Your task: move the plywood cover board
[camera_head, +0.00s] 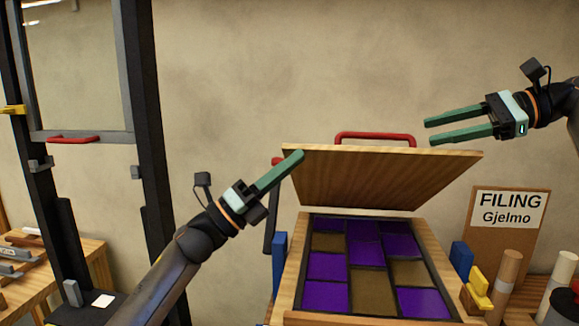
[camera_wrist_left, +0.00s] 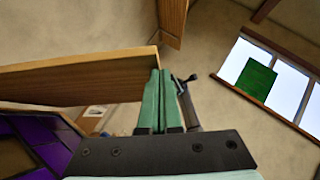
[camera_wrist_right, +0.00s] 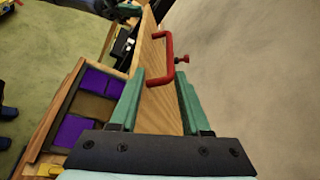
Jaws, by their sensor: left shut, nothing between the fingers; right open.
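The plywood cover board (camera_head: 380,180) is raised and tilted above the wooden panel frame (camera_head: 291,300), its grained underside facing me. A red handle (camera_head: 376,137) shows at its upper edge; the right wrist view also shows the handle (camera_wrist_right: 168,55). My left gripper (camera_head: 298,156) is shut and empty, its tips at the board's upper left corner. In the left wrist view the tips (camera_wrist_left: 160,74) are at the board's end (camera_wrist_left: 85,80); I cannot tell whether they touch. My right gripper (camera_head: 429,131) is open and empty, above the board's right side, apart from the handle.
The frame holds purple and brown panes (camera_head: 325,266). A tall dark stand (camera_head: 150,130) with another red handle (camera_head: 73,139) is at left. A FILING sign (camera_head: 509,210), a yellow clamp (camera_head: 478,285) and wooden cylinders (camera_head: 506,278) are at right. The wall area above is clear.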

